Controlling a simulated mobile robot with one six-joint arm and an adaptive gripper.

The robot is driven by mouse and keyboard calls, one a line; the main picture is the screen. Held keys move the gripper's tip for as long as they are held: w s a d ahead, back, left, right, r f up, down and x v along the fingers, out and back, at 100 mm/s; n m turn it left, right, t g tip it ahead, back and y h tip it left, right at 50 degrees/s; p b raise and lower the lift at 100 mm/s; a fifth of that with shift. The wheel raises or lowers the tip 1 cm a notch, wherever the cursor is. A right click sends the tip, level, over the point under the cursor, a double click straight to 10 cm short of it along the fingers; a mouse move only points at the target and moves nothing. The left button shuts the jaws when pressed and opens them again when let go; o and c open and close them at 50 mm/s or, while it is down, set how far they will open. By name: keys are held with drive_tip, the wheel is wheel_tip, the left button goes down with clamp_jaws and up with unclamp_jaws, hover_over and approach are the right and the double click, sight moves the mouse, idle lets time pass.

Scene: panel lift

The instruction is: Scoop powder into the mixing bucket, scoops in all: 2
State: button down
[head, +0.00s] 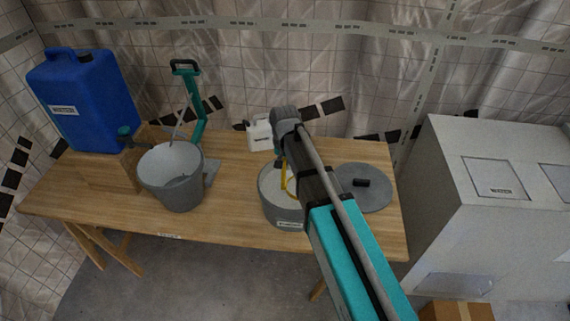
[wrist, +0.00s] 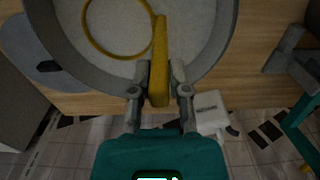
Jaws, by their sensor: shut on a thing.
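The grey powder tub (head: 283,212) stands on the table, partly hidden behind my arm. In the wrist view its rim (wrist: 85,72) curves around pale powder (wrist: 190,25). My gripper (wrist: 160,88) is shut on the yellow handle of the scoop (wrist: 160,45). The scoop's round yellow rim lies over the powder inside the tub's outline; how deep it sits I cannot tell. In the head view a bit of the yellow scoop (head: 284,180) shows at the tub. The grey mixing bucket (head: 178,193) stands upright to the left, with a stick-like tool leaning out of it.
A blue water canister (head: 90,105) stands at the back left of the wooden table (head: 235,225). A teal stand (head: 198,120) rises behind the bucket. A small white canister (head: 260,136) is behind the tub. A grey lid (head: 364,190) lies right of it. A large white box (head: 470,205) stands at the right.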

wheel_tip(320, 180, up, 15)
drive_tip(key=p, duration=1.4)
drive_tip(key=shift+r+p, duration=0.15)
drive_tip(key=shift+p, duration=0.2)
idle(0.5)
drive_tip(key=w+a+r+p, duration=0.2)
drive_tip(key=a, duration=0.9)
drive_tip(key=w+a+r+p, duration=0.2)
drive_tip(key=a, duration=0.9)
drive_tip(key=s+a+r+p, duration=0.1)
drive_tip(key=a, duration=1.1)
drive_tip(key=s+a+r+p, duration=0.2)
drive_tip(key=a, duration=1.1)
drive_tip(key=shift+s, duration=0.25)
drive_tip(key=shift+d, duration=0.2)
